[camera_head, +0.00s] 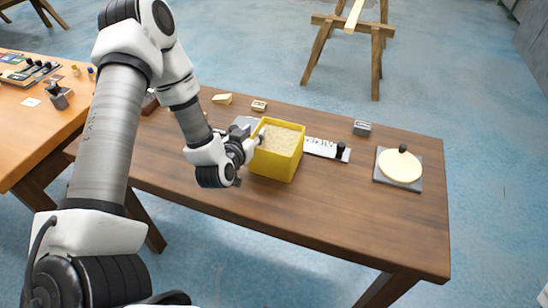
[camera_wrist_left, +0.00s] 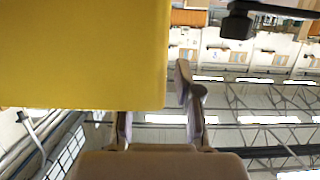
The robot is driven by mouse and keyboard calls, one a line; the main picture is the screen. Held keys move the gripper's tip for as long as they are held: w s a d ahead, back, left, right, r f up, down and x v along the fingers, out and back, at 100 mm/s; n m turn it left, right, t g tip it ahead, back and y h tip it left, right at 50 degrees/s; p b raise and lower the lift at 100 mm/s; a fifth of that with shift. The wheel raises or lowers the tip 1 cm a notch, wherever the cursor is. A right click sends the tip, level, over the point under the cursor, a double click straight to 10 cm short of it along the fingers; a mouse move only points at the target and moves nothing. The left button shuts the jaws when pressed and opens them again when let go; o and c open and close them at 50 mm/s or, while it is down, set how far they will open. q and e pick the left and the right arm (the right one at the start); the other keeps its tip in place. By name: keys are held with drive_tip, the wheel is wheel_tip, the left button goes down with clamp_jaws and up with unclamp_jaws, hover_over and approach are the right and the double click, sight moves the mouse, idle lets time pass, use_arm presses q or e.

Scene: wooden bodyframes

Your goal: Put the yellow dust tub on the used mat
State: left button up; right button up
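The yellow dust tub (camera_head: 274,160) is square, open-topped and filled with pale grainy dust. It shows over the middle of the brown table; I cannot tell whether its base touches the table. My left gripper (camera_head: 256,138) is at its left rim, shut on the wall. In the left wrist view the tub (camera_wrist_left: 80,55) fills the upper left. One finger (camera_wrist_left: 184,82) is beside its edge and the other is hidden behind it. A grey mat (camera_head: 241,121) partly shows behind the tub; I cannot read a used label. My right gripper is not in view.
A white lettered plate (camera_head: 321,147) with a dark knob lies right of the tub. A grey square (camera_head: 412,186) bears a pale round disc. Small blocks (camera_head: 362,128) lie along the back. The table front right of the tub is clear. An orange table (camera_head: 30,120) stands left.

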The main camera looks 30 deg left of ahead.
use_arm(q)
drive_tip(key=shift+w+f, duration=0.1)
drive_tip(key=shift+f, duration=0.2)
clamp_jaws()
